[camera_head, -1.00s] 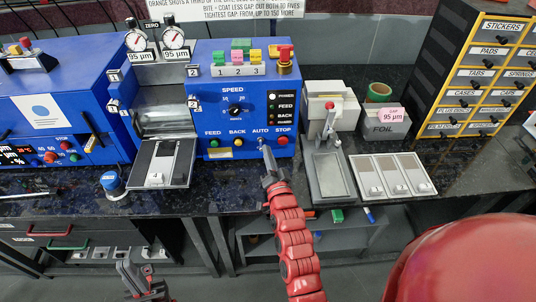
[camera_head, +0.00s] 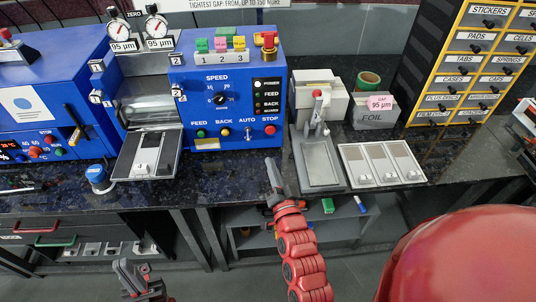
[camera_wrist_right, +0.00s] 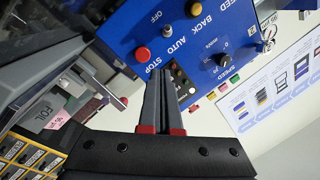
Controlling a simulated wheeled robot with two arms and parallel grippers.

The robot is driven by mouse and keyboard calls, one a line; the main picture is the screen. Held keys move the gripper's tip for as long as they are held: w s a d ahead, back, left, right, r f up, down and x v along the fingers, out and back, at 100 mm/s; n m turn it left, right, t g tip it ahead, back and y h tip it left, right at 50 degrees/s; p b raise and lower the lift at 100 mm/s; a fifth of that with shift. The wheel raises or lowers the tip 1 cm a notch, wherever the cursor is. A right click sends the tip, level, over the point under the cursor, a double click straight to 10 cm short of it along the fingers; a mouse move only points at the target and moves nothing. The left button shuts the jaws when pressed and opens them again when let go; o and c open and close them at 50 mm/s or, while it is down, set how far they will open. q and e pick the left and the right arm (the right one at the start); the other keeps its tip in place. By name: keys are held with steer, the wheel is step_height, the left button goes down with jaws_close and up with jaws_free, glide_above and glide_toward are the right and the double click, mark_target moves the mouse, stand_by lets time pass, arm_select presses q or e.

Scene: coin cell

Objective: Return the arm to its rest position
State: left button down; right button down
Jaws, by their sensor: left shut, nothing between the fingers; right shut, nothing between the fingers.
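My right arm is red and comes up from the bottom in the head view. Its gripper (camera_head: 272,172) is shut and empty, in front of the bench edge and below the blue machine's (camera_head: 228,110) STOP button. In the right wrist view the gripper's fingers (camera_wrist_right: 162,88) lie together with nothing between them, pointing toward the blue machine's panel (camera_wrist_right: 190,30). My left gripper (camera_head: 122,268) is shut and empty, low at the bottom left, over the floor in front of the bench. My red body part covers the lower right of the head view.
The dark bench top (camera_head: 225,176) holds a steel tray (camera_head: 148,155), a press (camera_head: 318,160), a three-slot tray (camera_head: 382,163), a FOIL box (camera_head: 374,117) and a yellow-framed drawer cabinet (camera_head: 468,68). Below are an open shelf (camera_head: 345,222) and drawers (camera_head: 60,235). The floor in front is clear.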

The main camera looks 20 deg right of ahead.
steer(key=shift+s+f, duration=0.1)
steer(key=shift+s, duration=0.6)
